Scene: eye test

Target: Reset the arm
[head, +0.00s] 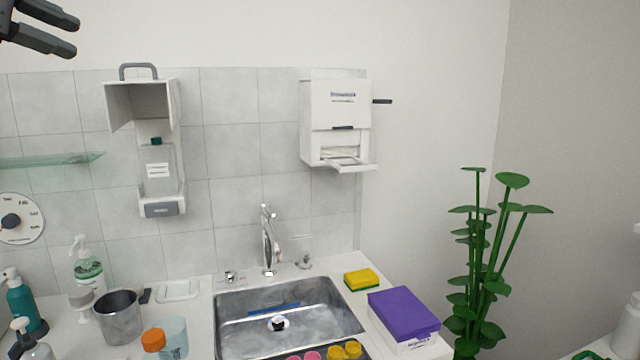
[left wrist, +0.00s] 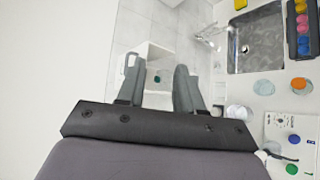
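My left gripper (head: 77,37) is in the upper left corner of the head view, raised in front of the wall. Its two dark grey fingers point right and are apart, with nothing between them. In the left wrist view the same gripper (left wrist: 156,62) has its fingers spread. The white wall dispenser with its cover raised shows behind and between them, at a distance. The rest of the left arm is outside the head view. My right gripper is in neither view.
The open white dispenser (head: 161,205) and a towel dispenser (head: 318,105) hang on the tiled wall. Below are a sink (head: 235,325), a faucet (head: 268,240), a metal cup (head: 120,322), bottles, a sponge (head: 362,279) and a purple-topped box (head: 402,312). A glass shelf (head: 50,160) juts out left.

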